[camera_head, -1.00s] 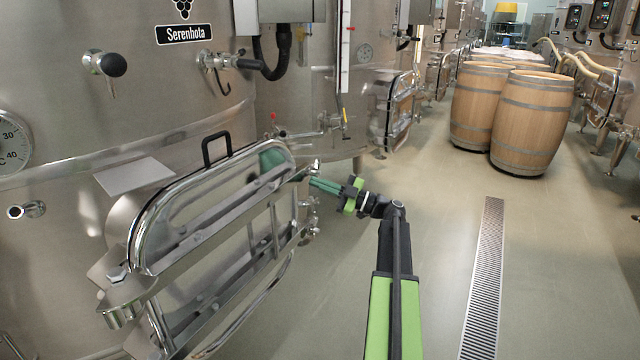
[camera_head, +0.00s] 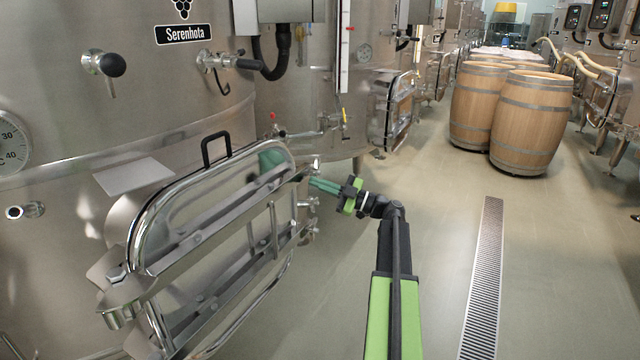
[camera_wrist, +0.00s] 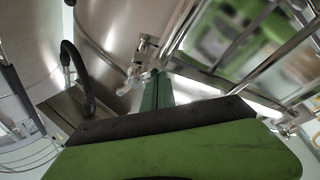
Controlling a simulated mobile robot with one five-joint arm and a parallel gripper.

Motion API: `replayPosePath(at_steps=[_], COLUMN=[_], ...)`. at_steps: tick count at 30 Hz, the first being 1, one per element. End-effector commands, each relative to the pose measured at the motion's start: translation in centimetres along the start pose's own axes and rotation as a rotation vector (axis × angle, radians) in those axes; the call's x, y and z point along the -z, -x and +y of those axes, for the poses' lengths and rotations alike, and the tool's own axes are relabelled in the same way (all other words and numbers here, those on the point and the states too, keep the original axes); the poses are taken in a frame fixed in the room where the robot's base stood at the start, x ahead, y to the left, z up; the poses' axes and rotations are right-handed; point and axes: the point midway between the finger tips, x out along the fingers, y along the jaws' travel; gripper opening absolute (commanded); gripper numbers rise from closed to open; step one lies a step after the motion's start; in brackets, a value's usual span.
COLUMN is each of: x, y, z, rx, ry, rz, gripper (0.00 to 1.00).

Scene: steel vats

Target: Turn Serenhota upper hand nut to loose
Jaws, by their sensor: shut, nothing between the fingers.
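The steel vat (camera_head: 60,120) labelled Serenhota (camera_head: 184,33) fills the left of the head view. Its manway door (camera_head: 215,215), with a polished frame and black handle, is on the front. My gripper (camera_head: 312,184) is at the door's right edge, its green fingers together and empty. The upper hand nut (camera_head: 315,163) appears as a small metal part just above the fingertips. In the wrist view, my fingers (camera_wrist: 155,78) point at a metal fitting (camera_wrist: 136,76) beside the door frame. I cannot tell whether they touch it.
More hand nuts or fittings (camera_head: 309,203) sit lower on the door's right edge. Wooden barrels (camera_head: 530,122) stand at the back right. A floor drain (camera_head: 483,275) runs along the clear floor to the right of my arm.

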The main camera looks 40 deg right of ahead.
Motion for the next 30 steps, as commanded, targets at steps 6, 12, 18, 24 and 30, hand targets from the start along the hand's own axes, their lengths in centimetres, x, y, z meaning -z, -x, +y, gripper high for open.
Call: replayPosePath(at_steps=[6,12,18,24,30], x=[0.0,0.6,3.8,3.0,3.2], y=[0.0,-0.3,-1.8,4.1,7.2], z=[0.0,-0.2,-1.8,-0.9,-0.3], rx=[0.0,0.001,0.002,0.001,0.002], ry=[0.0,0.0,0.0,0.001,-0.001], rz=[0.0,0.001,0.002,0.001,0.002], gripper=[0.0,0.0,0.0,0.0,0.0])
